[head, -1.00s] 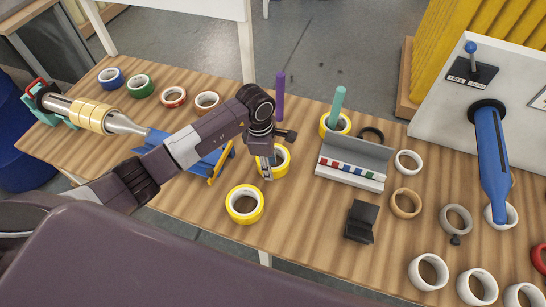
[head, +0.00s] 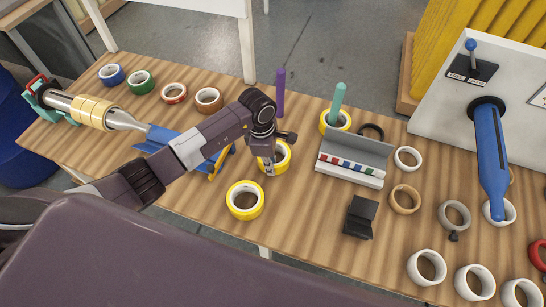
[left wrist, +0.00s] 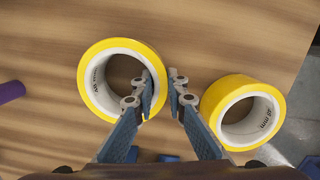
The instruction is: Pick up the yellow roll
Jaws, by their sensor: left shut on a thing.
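A yellow roll (head: 287,160) of tape is under my left gripper (head: 268,170) on the wooden table. In the left wrist view this yellow roll (left wrist: 94,62) shows left of centre, with a white inner core. My left gripper (left wrist: 160,95) is shut on its wall, one finger inside the hole and the other outside. I cannot tell whether the roll is off the table. A second yellow roll (head: 234,207) lies apart in front and also shows at right in the left wrist view (left wrist: 211,104). A third yellow roll (head: 324,125) is around a teal peg. My right gripper is not in view.
A purple peg (head: 280,92) stands behind the gripper. A grey dispenser (head: 356,152) and a black block (head: 360,216) are to the right. Blue, green, red and brown rolls line the back left. A blue-armed machine (head: 490,150) is at right, with several white rolls in front.

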